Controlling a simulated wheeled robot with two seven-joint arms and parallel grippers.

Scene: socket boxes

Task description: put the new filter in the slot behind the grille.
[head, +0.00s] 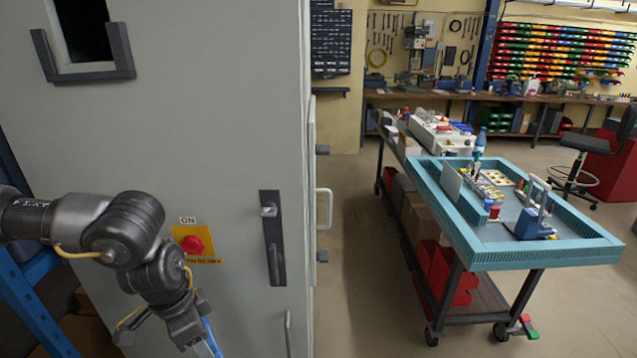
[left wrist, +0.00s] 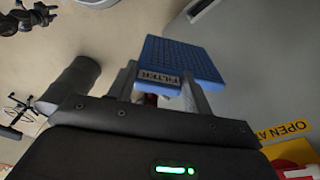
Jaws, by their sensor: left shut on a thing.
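A blue filter (left wrist: 185,57) with a mesh face and a FILTER label is held between the fingers of my left gripper (left wrist: 162,92). In the head view, only a narrow blue strip of the filter (head: 211,340) shows at the bottom edge, beside my left gripper (head: 190,334). A dark opening (head: 83,28) is in the cabinet face at the upper left, with a dark U-shaped frame (head: 88,74) around its lower part. The filter is well below and to the right of this opening. I see no grille over the visible part; its top is cut off. My right gripper is out of view.
The grey cabinet (head: 235,120) carries a red ON switch (head: 194,244) on a yellow plate and a dark latch handle (head: 272,238), both close to my left arm. A trolley with a turquoise-rimmed tray (head: 540,257) stands to the right. Open floor lies between them.

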